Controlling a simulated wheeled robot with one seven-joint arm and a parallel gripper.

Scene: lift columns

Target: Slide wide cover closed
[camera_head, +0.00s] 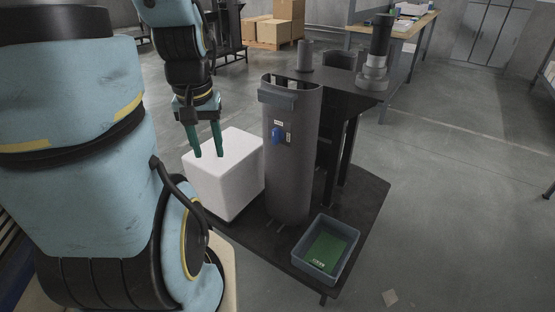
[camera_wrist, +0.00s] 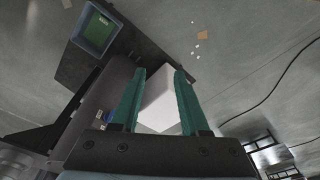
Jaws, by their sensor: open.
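A wide dark grey column (camera_head: 292,165) stands upright on a low black platform, with an opening at its top. A grey flap-like piece (camera_head: 276,97) sits at the top front of the column; I cannot tell for sure whether it is the wide cover. A small blue part (camera_head: 276,135) and small labels are on the column's front. My gripper (camera_head: 208,155) points down, left of the column and over a white block (camera_head: 228,180). It is open and empty, its green fingers apart; in the wrist view the block shows between and beyond the fingers (camera_wrist: 160,72).
A blue-grey bin (camera_head: 325,250) with a green item inside sits at the platform's front right; it also shows in the wrist view (camera_wrist: 95,32). A black frame with a smaller cylinder (camera_head: 376,65) stands behind the column. Floor to the right is mostly clear.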

